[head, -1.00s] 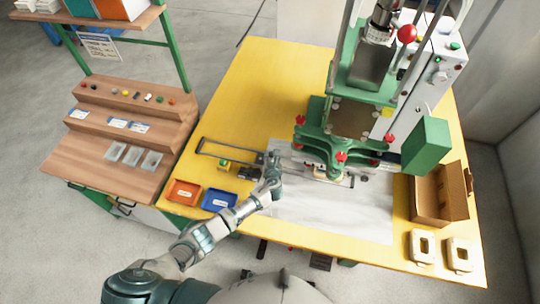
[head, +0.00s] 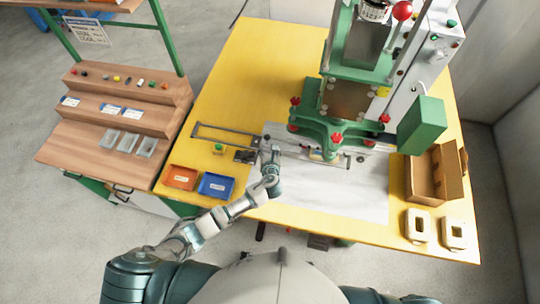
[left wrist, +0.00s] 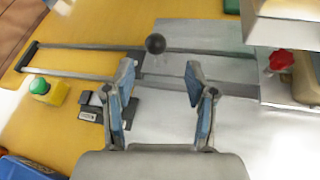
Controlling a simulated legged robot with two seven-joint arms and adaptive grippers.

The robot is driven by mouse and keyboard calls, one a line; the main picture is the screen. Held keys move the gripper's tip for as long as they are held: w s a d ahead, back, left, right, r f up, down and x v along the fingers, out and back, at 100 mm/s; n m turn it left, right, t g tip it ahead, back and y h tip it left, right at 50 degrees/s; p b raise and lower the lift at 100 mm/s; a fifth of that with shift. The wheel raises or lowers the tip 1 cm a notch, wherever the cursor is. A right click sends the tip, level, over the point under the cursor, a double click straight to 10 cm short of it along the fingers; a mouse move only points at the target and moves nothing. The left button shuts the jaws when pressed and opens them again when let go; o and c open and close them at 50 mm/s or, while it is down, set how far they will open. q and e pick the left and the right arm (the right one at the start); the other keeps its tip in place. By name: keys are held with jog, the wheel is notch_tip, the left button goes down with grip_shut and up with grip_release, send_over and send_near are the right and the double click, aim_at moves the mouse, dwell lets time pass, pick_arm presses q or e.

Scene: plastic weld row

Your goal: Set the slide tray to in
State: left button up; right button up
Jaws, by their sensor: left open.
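The slide tray (left wrist: 225,71) is a flat grey plate between two dark rails (left wrist: 85,47) in the left wrist view. A black ball knob (left wrist: 155,43) stands at the tray's left end. The tray's right part runs toward the press and is hidden. In the head view the rail frame (head: 222,127) lies left of the green press (head: 340,130), its left stretch empty. My left gripper (head: 269,150) is over the rails' near side; in the left wrist view its open fingers (left wrist: 158,80) are apart and empty, with the knob beyond and between them. My right gripper is out of view.
A green button on a yellow box (left wrist: 48,90) and a small black-and-grey part (left wrist: 106,106) sit near the rails. Orange (head: 181,178) and blue (head: 216,186) bins stand at the table's front left. A cardboard box (head: 432,176) stands right of the press.

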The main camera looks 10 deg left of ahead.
pick_arm(q)
jog(key=v, duration=0.5)
jog(key=shift+d, duration=0.15)
